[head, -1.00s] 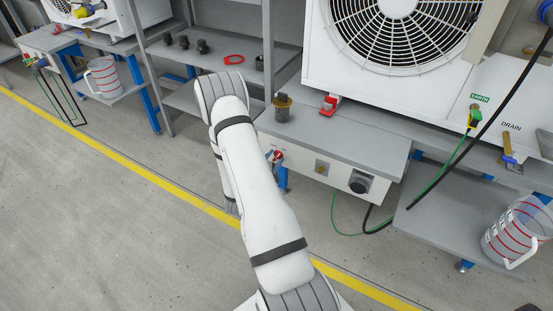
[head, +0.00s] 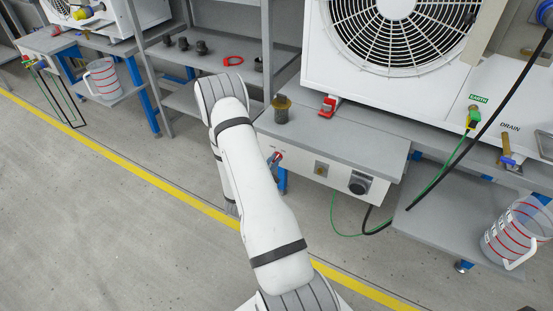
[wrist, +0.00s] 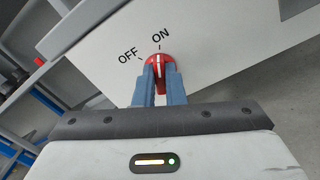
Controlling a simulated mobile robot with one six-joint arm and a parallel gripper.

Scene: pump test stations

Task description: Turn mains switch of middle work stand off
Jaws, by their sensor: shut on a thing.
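The red mains switch (wrist: 158,61) is a rotary knob on the white front panel (wrist: 105,58) of the work stand. It sits below the printed words OFF and ON in the wrist view, and its white mark points up towards ON. My gripper (wrist: 159,72) has its two blue-grey fingers shut on the knob, one on each side.
The panel also carries a black round knob (head: 359,184). A brown-topped cylinder (head: 281,110) and a red item (head: 328,106) stand on top. A measuring jug (head: 515,232) is on the low shelf at right. Open floor lies left of the yellow line (head: 130,160).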

